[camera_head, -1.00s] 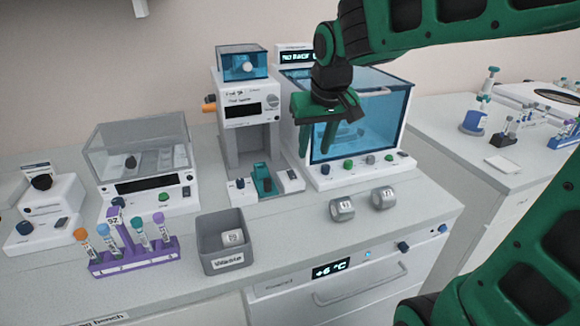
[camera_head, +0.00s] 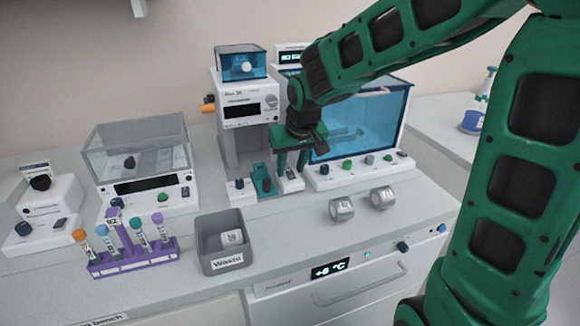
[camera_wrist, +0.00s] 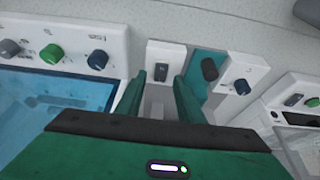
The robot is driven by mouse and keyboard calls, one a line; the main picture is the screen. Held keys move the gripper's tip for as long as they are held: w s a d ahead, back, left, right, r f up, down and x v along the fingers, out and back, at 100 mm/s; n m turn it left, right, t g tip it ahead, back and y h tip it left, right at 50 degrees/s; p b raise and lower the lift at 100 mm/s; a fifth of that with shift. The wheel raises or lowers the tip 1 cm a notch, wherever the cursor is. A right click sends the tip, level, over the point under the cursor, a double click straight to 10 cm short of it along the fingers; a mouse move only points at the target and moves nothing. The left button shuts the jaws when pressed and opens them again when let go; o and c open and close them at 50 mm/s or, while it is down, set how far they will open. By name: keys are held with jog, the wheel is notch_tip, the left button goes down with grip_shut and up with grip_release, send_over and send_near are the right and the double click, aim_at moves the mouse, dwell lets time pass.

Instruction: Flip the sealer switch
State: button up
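The tall white machine (camera_head: 245,112) with a blue-lidded top and a dark display stands at mid-bench; I take it to be the sealer, but its label is too blurred to read. A black rocker switch (camera_wrist: 162,71) sits on the white right-hand block of its base. That block also shows in the head view (camera_head: 291,180). My gripper (camera_head: 292,168) hangs pointing down over this block, fingers apart and empty. In the wrist view the two green fingers (camera_wrist: 160,80) lie either side of the rocker's line. Whether they touch it cannot be told.
A teal part with a black knob (camera_wrist: 209,69) and a blue knob (camera_wrist: 242,87) sit beside the rocker. A blue-windowed cabinet (camera_head: 355,120) stands right.

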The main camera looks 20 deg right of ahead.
grip_shut()
jog(key=shift+w, duration=0.1)
jog(key=shift+w+g, duration=0.25)
jog(key=shift+g, duration=0.45)
jog(key=shift+w+g, duration=0.25)
jog(key=shift+g, duration=0.85)
grip_release()
